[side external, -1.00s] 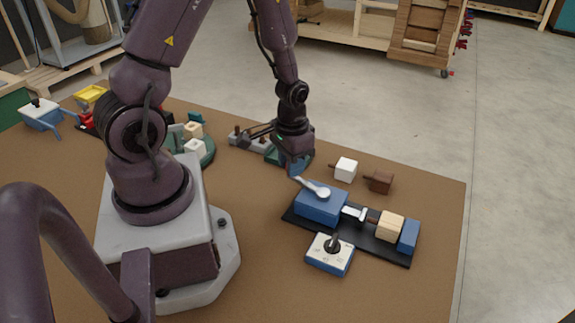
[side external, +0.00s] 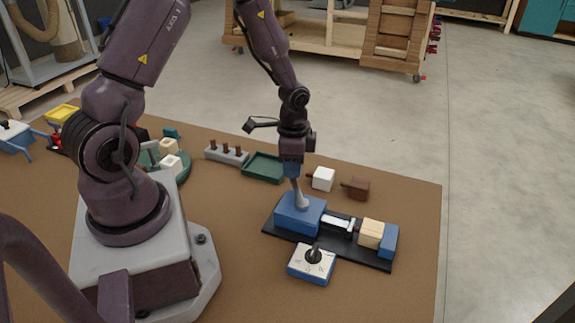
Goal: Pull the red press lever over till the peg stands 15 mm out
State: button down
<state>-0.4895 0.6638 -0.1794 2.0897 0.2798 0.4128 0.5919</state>
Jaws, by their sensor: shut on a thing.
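The press is a blue housing (side external: 292,212) on a black base plate (side external: 375,262). Its lever (side external: 300,196) looks pale grey rather than red and stands nearly upright from the housing. My gripper (side external: 292,172) points down and is shut on the lever's upper end. A grey ram (side external: 337,222) reaches right from the housing to a pale wooden block (side external: 370,233), which rests against a blue end stop (side external: 390,241). The peg on the block's left side is barely visible behind the ram head, so I cannot tell how far it stands out.
A white-topped dial box (side external: 311,264) stands in front of the press. Behind it are a white block (side external: 323,178), a brown block (side external: 356,188), a green tray (side external: 264,167) and a grey rack with brown pegs (side external: 226,154). The brown table's front right is clear.

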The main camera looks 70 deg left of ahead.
jog(key=shift+w+d, duration=0.1)
jog(key=shift+w, duration=0.3)
jog(key=c, duration=0.9)
grip_release()
jog(key=shift+c, duration=0.2)
jog(key=shift+s, duration=0.1)
notch_tip(320, 180, up, 13)
